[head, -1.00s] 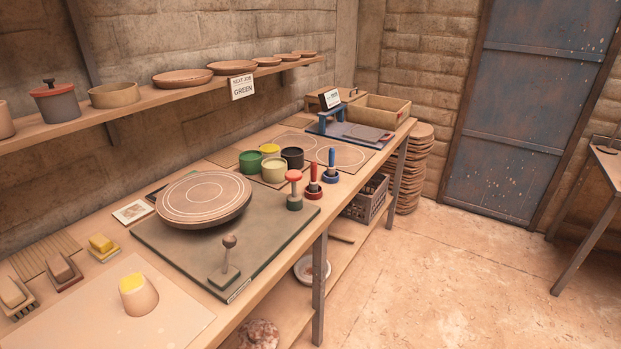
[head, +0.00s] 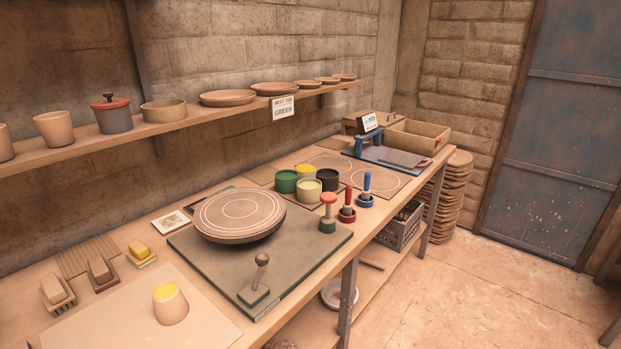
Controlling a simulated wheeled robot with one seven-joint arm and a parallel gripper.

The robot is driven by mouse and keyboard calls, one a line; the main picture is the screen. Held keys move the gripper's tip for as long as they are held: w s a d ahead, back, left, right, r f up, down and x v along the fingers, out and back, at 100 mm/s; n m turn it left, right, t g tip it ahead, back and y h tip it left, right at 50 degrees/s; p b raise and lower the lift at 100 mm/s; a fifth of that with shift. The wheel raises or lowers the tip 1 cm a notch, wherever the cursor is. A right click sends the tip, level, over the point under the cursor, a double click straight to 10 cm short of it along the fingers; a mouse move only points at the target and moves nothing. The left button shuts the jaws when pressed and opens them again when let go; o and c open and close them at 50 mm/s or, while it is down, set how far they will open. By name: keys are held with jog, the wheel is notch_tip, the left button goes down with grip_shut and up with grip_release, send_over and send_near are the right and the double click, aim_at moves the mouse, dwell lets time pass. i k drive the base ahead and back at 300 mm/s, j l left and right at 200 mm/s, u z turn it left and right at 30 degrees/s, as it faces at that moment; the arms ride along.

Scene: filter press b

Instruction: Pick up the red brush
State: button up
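The red brush (head: 348,196) stands upright on the workbench, in the middle of the head view, with its lower end in a dark red round holder (head: 347,215). A similar blue brush (head: 366,184) stands upright in a blue holder just to its right and behind. To its left stands a piece with an orange-red knob (head: 328,198) and a green base. My gripper is not in view.
Several glaze pots, including a green one (head: 286,181), stand left of the brushes. A round wheel (head: 240,215) sits on a dark board (head: 305,250). A shelf (head: 190,119) with bowls runs above the bench (head: 335,247). The floor (head: 500,290) at right is clear.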

aim_at(347, 207)
jog(key=i+l+u, duration=0.2)
jog(key=i, duration=0.3)
jog(key=i+u, duration=0.2)
jog(key=i, duration=0.3)
jog(key=i+l+u, duration=0.2)
jog(key=i, duration=0.3)
